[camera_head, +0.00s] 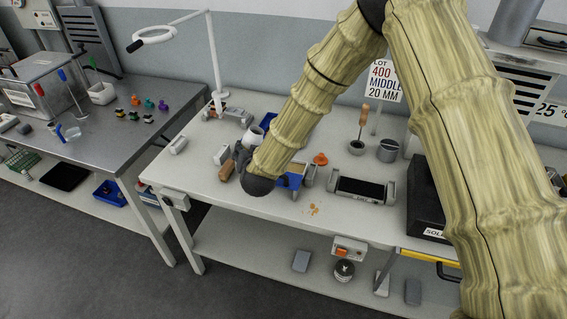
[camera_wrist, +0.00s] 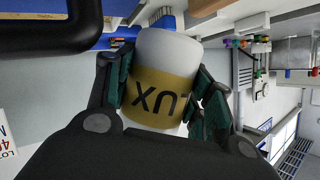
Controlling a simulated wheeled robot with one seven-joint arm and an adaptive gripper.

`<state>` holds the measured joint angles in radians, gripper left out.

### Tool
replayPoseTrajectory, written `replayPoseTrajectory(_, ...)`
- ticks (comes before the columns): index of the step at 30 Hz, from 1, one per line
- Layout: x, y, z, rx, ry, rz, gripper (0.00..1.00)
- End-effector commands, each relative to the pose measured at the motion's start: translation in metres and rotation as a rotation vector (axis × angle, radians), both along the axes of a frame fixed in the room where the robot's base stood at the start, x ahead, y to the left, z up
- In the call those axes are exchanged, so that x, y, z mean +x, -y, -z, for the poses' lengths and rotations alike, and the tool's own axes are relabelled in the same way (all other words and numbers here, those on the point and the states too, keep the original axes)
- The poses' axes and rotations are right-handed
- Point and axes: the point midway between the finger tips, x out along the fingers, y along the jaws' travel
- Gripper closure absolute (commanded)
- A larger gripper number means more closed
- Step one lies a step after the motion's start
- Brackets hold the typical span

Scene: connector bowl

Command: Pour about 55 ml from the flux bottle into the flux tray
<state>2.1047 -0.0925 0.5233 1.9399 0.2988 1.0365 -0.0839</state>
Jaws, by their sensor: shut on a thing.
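The flux bottle (camera_wrist: 165,80) is white with a tan label, and its letters "UX" show inverted in the wrist view. My gripper (camera_wrist: 168,100) is shut on the bottle, with green-padded fingers on both sides of it. In the head view my gripper (camera_head: 244,160) is above the front of the white bench, mostly hidden behind my arm. A shallow dark tray (camera_head: 362,188) with grey end blocks lies to its right and may be the flux tray; no label on it is readable. A black-rimmed frame (camera_wrist: 50,28) fills the upper left of the wrist view. The bottle's contents are hidden.
Orange-brown spots (camera_head: 313,209) mark the white bench (camera_head: 260,204) near its front edge. An orange cone-shaped piece (camera_head: 320,159), a grey cup (camera_head: 388,151) and a black box (camera_head: 427,195) stand to the right. A lamp (camera_head: 216,70) rises at the back left.

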Motion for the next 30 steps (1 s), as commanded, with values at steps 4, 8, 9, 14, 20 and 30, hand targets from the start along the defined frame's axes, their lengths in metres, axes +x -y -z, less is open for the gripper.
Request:
replayPoseTrajectory(4,0.0005,-0.0014,0.0012,-0.057,0.014,0.000,0.80)
replayPoseTrajectory(8,0.0007,-0.0021,0.0020,-0.107,0.025,-0.001,0.80)
replayPoseTrajectory(9,0.0008,-0.0021,0.0026,-0.121,0.027,0.000,0.80)
replayPoseTrajectory(14,0.0004,-0.0033,0.0041,-0.183,0.039,-0.001,0.80)
replayPoseTrajectory(20,0.0009,-0.0034,0.0064,-0.261,0.055,0.000,0.80)
replayPoseTrajectory(30,0.0015,-0.0036,0.0092,-0.350,0.073,0.000,0.80)
